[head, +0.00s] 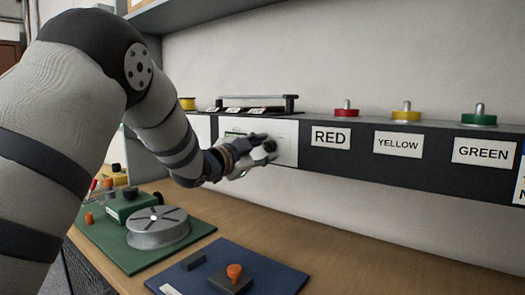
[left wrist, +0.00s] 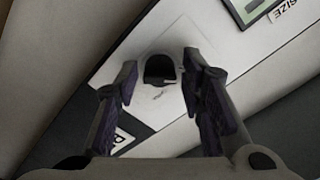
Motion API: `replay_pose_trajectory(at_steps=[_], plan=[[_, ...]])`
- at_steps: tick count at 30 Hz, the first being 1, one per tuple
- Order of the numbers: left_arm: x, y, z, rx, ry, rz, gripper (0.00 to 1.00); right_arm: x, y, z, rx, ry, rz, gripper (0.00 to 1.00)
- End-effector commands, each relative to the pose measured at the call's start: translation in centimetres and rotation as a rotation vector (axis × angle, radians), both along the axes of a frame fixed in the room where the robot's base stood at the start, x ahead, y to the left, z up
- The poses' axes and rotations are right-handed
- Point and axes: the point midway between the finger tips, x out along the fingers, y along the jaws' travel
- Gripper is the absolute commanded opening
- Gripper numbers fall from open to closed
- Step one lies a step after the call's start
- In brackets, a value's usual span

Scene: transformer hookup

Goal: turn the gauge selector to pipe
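The selector knob (head: 270,146) is small and dark, on a white plate (head: 288,133) on the front of the dark shelf. My left gripper (head: 262,152) is in front of it, with fingers to either side of the knob. In the left wrist view the dark, round-topped knob (left wrist: 159,70) shows between the two open fingers (left wrist: 159,78), with a gap on each side. The white plate (left wrist: 215,35) has small markings around the knob, too faint to read. The pipe mark cannot be made out. My right gripper is not in view.
Red (head: 345,110), yellow (head: 405,112) and green (head: 478,115) pieces stand on the shelf above labels RED, YELLOW and GREEN. Below, the wooden bench (head: 350,255) carries a green board (head: 190,240) with a grey disc and a blue board (head: 285,275) with an orange-topped block.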

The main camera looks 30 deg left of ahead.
Motion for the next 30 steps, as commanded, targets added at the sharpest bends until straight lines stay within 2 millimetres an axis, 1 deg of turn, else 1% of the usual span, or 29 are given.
replay_pose_trajectory(at_steps=[8, 11, 14, 18, 21, 25, 27, 30], plan=[[0.0, 0.0, 0.0, 0.001, 0.001, 0.001, 0.46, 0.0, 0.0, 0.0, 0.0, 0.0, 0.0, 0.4], [-0.8, 0.1, 0.0, 0.001, 0.001, 0.001, 0.46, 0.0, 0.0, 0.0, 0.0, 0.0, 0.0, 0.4], [-3.0, 0.3, 0.0, -0.002, 0.002, 0.001, 0.46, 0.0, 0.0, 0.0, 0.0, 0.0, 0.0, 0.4], [-7.0, 0.6, 0.1, -0.001, -0.001, 0.002, 0.46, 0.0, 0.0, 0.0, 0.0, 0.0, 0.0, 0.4], [-9.4, 0.7, 0.0, -0.003, 0.0, 0.001, 0.46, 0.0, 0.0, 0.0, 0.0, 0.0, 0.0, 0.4], [-11.3, 0.9, 0.0, 0.001, 0.0, 0.001, 0.46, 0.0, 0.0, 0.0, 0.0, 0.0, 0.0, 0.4], [-11.8, 0.9, 0.0, 0.001, 0.0, 0.0, 0.46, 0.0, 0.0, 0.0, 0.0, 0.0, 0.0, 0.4], [-12.0, 0.9, 0.0, 0.001, -0.001, -0.001, 0.46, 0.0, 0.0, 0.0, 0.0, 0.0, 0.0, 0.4]])
